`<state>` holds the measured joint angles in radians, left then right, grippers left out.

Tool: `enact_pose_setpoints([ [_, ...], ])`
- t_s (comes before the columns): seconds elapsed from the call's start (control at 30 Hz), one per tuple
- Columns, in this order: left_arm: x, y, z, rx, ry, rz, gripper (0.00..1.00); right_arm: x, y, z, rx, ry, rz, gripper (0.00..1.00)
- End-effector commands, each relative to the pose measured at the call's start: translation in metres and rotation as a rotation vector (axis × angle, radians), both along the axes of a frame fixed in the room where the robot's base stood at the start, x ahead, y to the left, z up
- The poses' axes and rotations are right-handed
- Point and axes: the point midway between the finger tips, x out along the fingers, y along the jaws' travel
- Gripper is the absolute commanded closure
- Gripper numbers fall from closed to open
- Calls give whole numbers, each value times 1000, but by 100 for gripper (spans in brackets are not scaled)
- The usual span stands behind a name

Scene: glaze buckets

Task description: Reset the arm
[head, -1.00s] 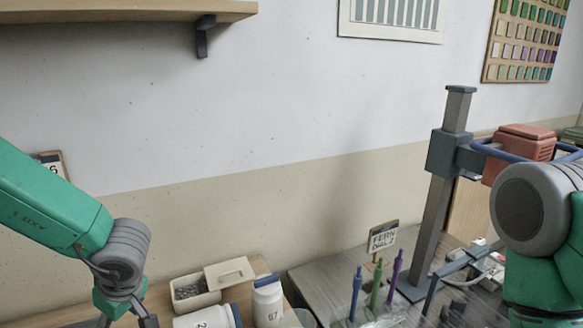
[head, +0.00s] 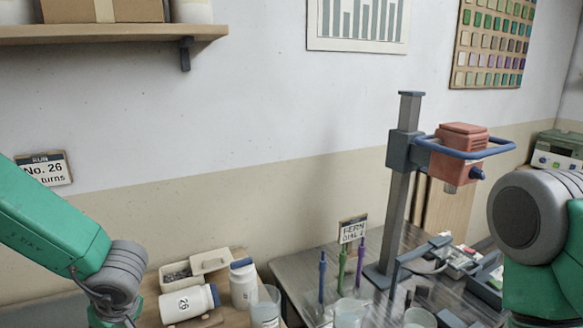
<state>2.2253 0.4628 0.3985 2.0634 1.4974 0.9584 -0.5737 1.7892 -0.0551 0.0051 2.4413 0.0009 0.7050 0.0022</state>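My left arm (head: 45,220) is green with a grey wrist joint and comes in from the left edge. Its gripper is mostly cut off by the bottom edge, so its fingers do not show. My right arm (head: 545,285) is green with a large grey joint at the right edge. Its gripper is out of view below.
A white jar marked 26 (head: 188,304) lies on its side near an upright white jar (head: 243,284) and an open box (head: 180,275). A grey stand (head: 400,200) carries a red motor head (head: 459,152). Clear cups (head: 349,313) stand at the front. A shelf (head: 110,32) hangs upper left.

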Motion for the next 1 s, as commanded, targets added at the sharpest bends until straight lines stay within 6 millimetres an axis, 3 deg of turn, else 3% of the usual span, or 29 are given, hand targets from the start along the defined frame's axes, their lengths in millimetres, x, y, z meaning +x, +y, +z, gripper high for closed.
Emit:
enact_pose_setpoints([
  [0.27, -17, 1, -38, 73, 3, -172, 50, 1, 0, 0, 0, -1, 0, 100],
  [0.53, -58, -10, -93, 95, 41, -470, 50, 0, 0, 0, 0, -1, 0, 100],
  [0.67, -105, -25, -131, 43, 108, -695, 50, 0, 0, 0, 0, -1, 0, 100],
  [0.8, -166, -42, -159, -62, 200, -906, 50, 0, 0, 0, 0, -1, -1, 100],
  [1.0, -251, -58, -175, -231, 342, -1120, 50, 0, 0, 0, 0, -1, -1, 100],
])
